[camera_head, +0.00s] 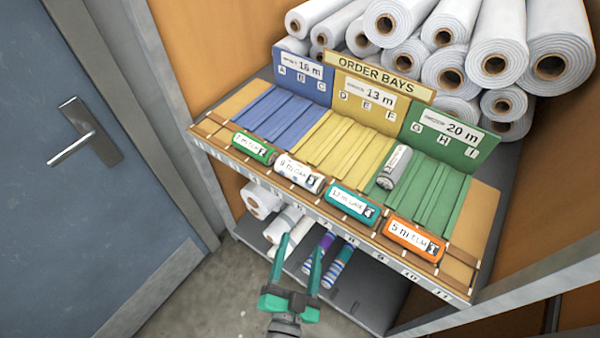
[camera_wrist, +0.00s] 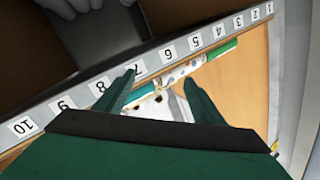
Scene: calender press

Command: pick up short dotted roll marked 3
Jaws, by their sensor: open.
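In the head view a white dotted roll (camera_head: 299,174) with a printed label lies along the front ledge, between a green roll (camera_head: 255,148) and a teal roll (camera_head: 352,203). No mark 3 can be read on it. My gripper (camera_head: 300,250) is open and empty, in front of the shelf, apart from the roll in the picture. In the wrist view the dotted roll (camera_wrist: 182,74) lies past the open fingers (camera_wrist: 165,84), beside the numbered edge, with green and teal pieces at its two ends. The fingers partly cover the view there.
An orange roll (camera_head: 413,236) lies at the ledge's right. A grey roll (camera_head: 394,167) lies in the green bay. Blue and yellow bays (camera_head: 340,145) look empty. Large white rolls (camera_head: 450,60) are stacked behind. A lower shelf (camera_head: 355,292) holds several rolls. A door (camera_head: 90,150) stands left.

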